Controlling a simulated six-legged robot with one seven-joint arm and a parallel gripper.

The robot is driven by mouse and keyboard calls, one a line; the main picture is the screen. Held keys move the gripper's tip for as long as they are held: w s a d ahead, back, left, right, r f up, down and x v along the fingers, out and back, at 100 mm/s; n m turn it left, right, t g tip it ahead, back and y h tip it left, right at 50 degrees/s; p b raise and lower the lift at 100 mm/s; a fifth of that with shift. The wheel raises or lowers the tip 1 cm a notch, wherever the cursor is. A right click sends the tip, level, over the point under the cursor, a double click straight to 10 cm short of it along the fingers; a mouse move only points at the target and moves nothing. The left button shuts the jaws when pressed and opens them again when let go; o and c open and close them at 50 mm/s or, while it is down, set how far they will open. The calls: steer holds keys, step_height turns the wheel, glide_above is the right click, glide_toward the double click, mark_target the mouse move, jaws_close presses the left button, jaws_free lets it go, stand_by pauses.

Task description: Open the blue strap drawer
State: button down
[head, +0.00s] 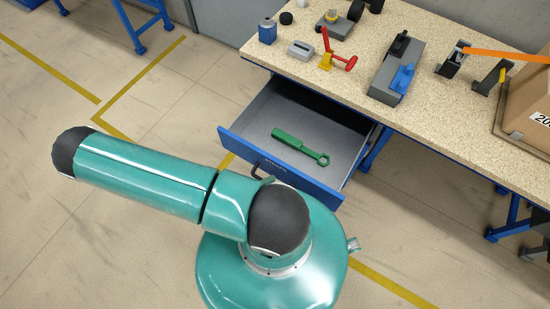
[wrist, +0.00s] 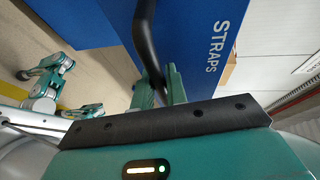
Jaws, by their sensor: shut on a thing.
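The blue strap drawer (head: 312,187) is pulled well out from under the workbench in the head view, and its grey inside shows. A green wrench-like tool (head: 300,147) lies in it. In the wrist view the blue drawer front (wrist: 205,60) carries the word STRAPS. Its black bar handle (wrist: 146,35) runs down between the green fingers of my gripper (wrist: 158,86), which is shut on it.
Blue bench legs stand on the right. Open floor with yellow lines lies at left.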

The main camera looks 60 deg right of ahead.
steer(key=shift+w+a, duration=0.1)
steer(key=shift+a, duration=0.95)
steer(key=c, duration=1.4)
jaws_free()
steer(key=v, duration=1.3)
steer(key=shift+w+a+r, duration=0.15)
steer(key=shift+a+r, duration=0.05)
steer(key=shift+a, duration=0.1)
